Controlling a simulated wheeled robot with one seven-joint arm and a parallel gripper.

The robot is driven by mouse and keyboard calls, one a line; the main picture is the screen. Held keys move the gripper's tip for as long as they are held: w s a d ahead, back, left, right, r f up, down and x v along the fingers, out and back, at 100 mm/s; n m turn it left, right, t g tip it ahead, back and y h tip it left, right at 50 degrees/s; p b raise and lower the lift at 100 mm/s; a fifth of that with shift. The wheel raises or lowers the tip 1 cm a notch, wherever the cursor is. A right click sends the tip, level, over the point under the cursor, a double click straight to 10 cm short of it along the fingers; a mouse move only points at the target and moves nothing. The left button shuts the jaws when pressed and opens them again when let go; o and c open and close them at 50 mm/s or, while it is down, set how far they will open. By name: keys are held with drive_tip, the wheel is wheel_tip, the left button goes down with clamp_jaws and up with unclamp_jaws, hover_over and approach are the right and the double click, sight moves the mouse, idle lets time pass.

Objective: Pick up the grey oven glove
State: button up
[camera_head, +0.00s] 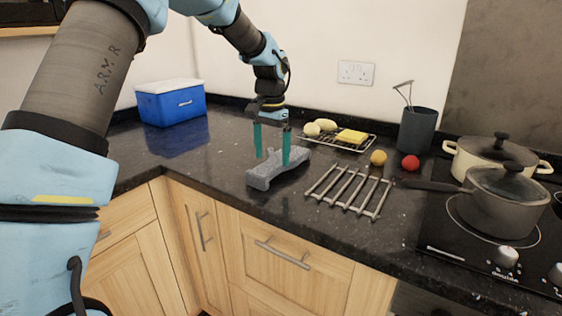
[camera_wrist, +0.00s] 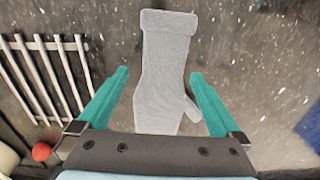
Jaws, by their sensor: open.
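The grey oven glove (camera_head: 274,171) lies flat on the dark granite worktop near its front edge, left of a metal rack. In the wrist view the glove (camera_wrist: 165,70) shows its cuff at the top, with its thumb pointing to the lower right. My gripper (camera_head: 272,160) has teal fingers pointing down and is open. In the wrist view my gripper (camera_wrist: 158,85) has one finger on each side of the glove, with a gap to each side. I cannot tell exactly how high the fingertips are above the worktop.
A metal trivet rack (camera_head: 348,190) lies right of the glove. Behind are a tray with food (camera_head: 338,142), a yellow ball (camera_head: 378,158), a red ball (camera_head: 410,162) and a utensil pot (camera_head: 417,130). Pans (camera_head: 500,200) stand on the hob. A blue cool box (camera_head: 171,104) stands left.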

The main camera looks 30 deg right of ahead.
sight(271, 164)
drive_tip(key=shift+w+f+p, duration=0.15)
drive_tip(key=shift+f+p, duration=0.25)
drive_tip(key=shift+f, duration=0.8)
drive_tip(key=shift+w+f+p, duration=0.1)
drive_tip(key=shift+f+p, duration=0.3)
drive_tip(key=shift+f, duration=0.75)
drive_tip(key=c, duration=1.5)
